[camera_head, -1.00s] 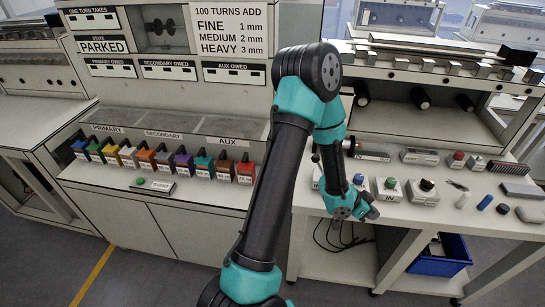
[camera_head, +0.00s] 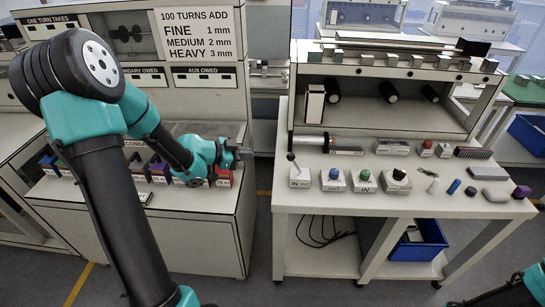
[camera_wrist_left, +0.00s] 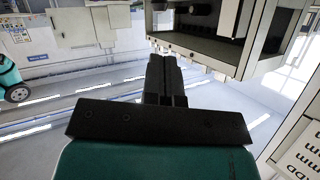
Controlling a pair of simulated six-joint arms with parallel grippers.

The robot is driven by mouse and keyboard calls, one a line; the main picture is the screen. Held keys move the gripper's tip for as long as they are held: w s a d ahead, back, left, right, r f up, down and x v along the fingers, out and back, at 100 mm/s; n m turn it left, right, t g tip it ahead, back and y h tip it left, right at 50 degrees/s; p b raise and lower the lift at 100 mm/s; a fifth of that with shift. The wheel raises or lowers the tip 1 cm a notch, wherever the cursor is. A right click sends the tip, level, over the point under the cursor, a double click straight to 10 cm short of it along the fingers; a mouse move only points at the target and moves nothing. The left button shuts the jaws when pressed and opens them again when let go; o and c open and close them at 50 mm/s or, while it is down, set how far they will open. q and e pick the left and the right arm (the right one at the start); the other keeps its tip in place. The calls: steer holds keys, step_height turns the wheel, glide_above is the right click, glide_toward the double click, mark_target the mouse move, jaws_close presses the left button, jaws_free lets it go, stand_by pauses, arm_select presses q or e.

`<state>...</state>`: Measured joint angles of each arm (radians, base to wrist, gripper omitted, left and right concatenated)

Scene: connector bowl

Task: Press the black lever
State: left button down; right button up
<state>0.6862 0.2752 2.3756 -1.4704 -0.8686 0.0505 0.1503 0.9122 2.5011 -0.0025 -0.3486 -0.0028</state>
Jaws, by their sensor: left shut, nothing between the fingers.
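A small white box (camera_head: 299,180) at the left front of the right-hand bench carries a thin upright lever (camera_head: 291,157) with a dark tip. Farther right, another white box (camera_head: 397,187) bears a black knob (camera_head: 398,174); I cannot tell whether it is a lever. My left gripper (camera_head: 243,153) is shut and empty, in front of the left cabinet's right end, pointing right, apart from the lever box. The wrist view shows its dark fingers (camera_wrist_left: 163,62) together with nothing between them. My right gripper is out of view.
Boxes with a blue button (camera_head: 334,173) and a green button (camera_head: 364,175) stand between lever and knob. Small parts lie on the bench's right side. A blue bin (camera_head: 420,247) sits underneath. A gap separates cabinet and bench. The bench's front edge is clear.

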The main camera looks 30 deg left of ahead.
arm_select(q)
steer(key=shift+w+d, duration=0.1)
steer(key=shift+w, duration=0.05)
glide_toward(295, 164)
steer(key=w, duration=0.1)
steer(key=w+d, duration=0.1)
steer(key=w, duration=0.2)
steer(key=shift+w+d+r, duration=0.15)
steer(key=shift+r, duration=0.25)
steer(key=shift+d, duration=0.1)
stand_by(0.4)
